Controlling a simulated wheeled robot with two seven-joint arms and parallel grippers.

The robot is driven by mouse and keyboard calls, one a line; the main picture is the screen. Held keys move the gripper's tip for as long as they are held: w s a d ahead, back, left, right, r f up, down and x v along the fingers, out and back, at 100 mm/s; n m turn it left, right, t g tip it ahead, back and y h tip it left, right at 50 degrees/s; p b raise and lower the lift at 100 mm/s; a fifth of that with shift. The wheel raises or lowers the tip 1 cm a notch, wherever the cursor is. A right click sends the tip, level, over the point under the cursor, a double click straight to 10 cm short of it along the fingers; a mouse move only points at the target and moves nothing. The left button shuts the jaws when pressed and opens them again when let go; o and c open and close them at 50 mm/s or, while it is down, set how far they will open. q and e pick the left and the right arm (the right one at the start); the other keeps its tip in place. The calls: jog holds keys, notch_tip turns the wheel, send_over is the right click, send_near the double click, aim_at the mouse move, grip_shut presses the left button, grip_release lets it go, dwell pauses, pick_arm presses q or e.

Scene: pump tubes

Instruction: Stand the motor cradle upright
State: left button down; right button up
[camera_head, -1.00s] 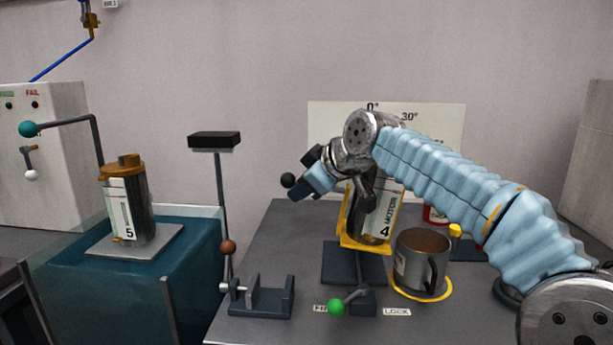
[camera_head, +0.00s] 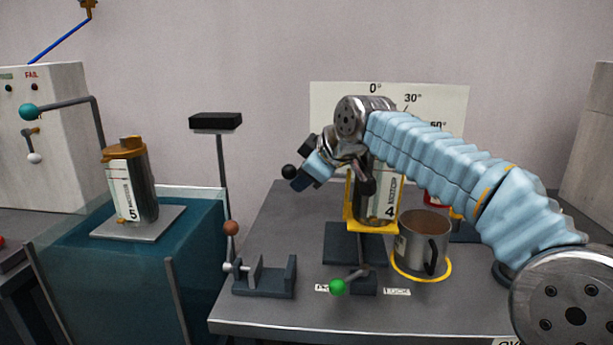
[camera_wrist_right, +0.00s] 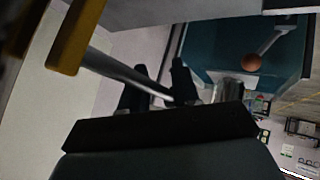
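The motor cradle (camera_head: 371,224) is a yellow frame holding a silver motor (camera_head: 378,195) labelled 4, in the middle of the table. It stands close to upright; my right arm hides its upper part. A yellow piece also shows in the wrist view (camera_wrist_right: 75,35). A metal rod (camera_wrist_right: 118,72) runs across to my right gripper (camera_wrist_right: 158,82). Its two dark fingers are apart, with background visible between them. My left gripper is not in view.
A metal mug (camera_head: 412,245) stands right of the cradle in a yellow ring. A green-knobbed lever (camera_head: 338,287) is in front. A dark bracket (camera_head: 266,279) and a post with a black top (camera_head: 215,122) stand left. Motor 5 (camera_head: 142,190) sits over the teal tank (camera_head: 175,255).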

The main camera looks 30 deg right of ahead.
jog(key=shift+o, duration=0.7)
jog(key=shift+s+a+f, duration=0.15)
jog(key=shift+a, duration=0.55)
jog(key=shift+d, duration=0.25)
jog(key=shift+s+r, duration=0.1)
jog(key=shift+r, duration=0.1)
jog(key=shift+s+d+r, duration=0.15)
jog(key=shift+s+r, duration=0.05)
jog(key=shift+r, duration=0.05)
jog(key=v, duration=1.3)
jog(key=shift+p, duration=0.35)
jog(key=shift+c, duration=0.5)
